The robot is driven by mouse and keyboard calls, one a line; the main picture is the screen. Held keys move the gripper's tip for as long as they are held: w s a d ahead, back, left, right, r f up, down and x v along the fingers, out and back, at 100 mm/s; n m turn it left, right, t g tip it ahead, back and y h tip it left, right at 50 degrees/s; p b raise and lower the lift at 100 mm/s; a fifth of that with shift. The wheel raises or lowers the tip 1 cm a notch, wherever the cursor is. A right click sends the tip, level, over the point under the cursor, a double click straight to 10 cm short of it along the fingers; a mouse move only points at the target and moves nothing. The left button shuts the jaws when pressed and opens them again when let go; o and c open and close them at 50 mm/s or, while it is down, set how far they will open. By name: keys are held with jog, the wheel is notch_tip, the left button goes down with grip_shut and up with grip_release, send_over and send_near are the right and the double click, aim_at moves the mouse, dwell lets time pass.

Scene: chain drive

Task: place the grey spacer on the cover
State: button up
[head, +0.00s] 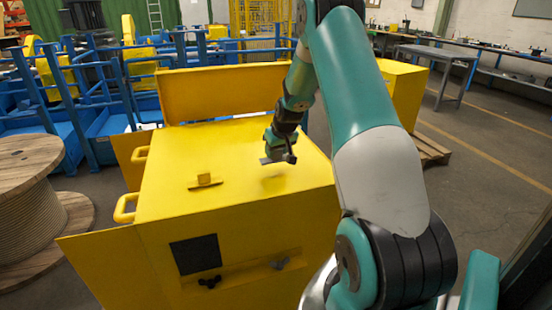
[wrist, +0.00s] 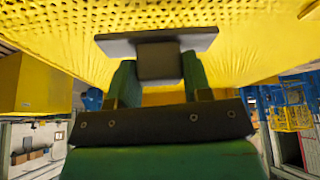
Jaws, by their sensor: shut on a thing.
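The grey spacer is a flat plate with a block on it. It shows at the gripper's tip in the head view (head: 266,160) and in the wrist view (wrist: 120,46). My gripper (head: 280,149) is shut on its block, with green fingers on either side of it in the wrist view (wrist: 158,72). The yellow cover (head: 235,165) is the broad top of the yellow housing. The spacer is over its right part, with a faint dark patch below it on the cover. The spacer appears to be above the cover, apart from it. The gap's size is hard to tell.
A small yellow piece with a raised block (head: 205,181) lies on the cover, left of my gripper. A raised yellow panel (head: 220,92) stands behind the cover. Yellow handles (head: 125,207) stick out at its left side. A wooden cable reel (head: 28,200) stands farther left.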

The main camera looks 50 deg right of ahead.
aim_at(278, 155)
notch_tip(278, 155, down, 4)
jog(key=shift+r+p, duration=0.15)
jog(key=shift+p, duration=0.15)
jog(key=o, duration=1.3)
jog(key=shift+c, duration=0.2)
jog(key=b+v, duration=0.2)
jog(key=v, duration=0.9)
jog(key=s+a+r+n+y, duration=0.1)
jog(key=a+r+n, duration=0.15)
jog(key=a, duration=0.75)
jog(key=s+a+r+n+g+y, duration=0.1)
jog(key=s+a+r+y, duration=0.15)
jog(key=a, duration=0.75)
jog(key=s+a+r+n+y, duration=0.15)
jog(key=a+r, duration=0.25)
jog(key=a, duration=0.6)
jog(key=s+a+r+n+g+y, duration=0.1)
jog(key=s+a+n+g, duration=0.2)
jog(key=s+a, duration=1.1)
jog(key=s+n, duration=0.3)
jog(key=s, duration=0.1)
jog(key=shift+s+a+r+g, duration=0.15)
jog(key=shift+s+r+g, duration=0.05)
jog(key=shift+r+g, duration=0.1)
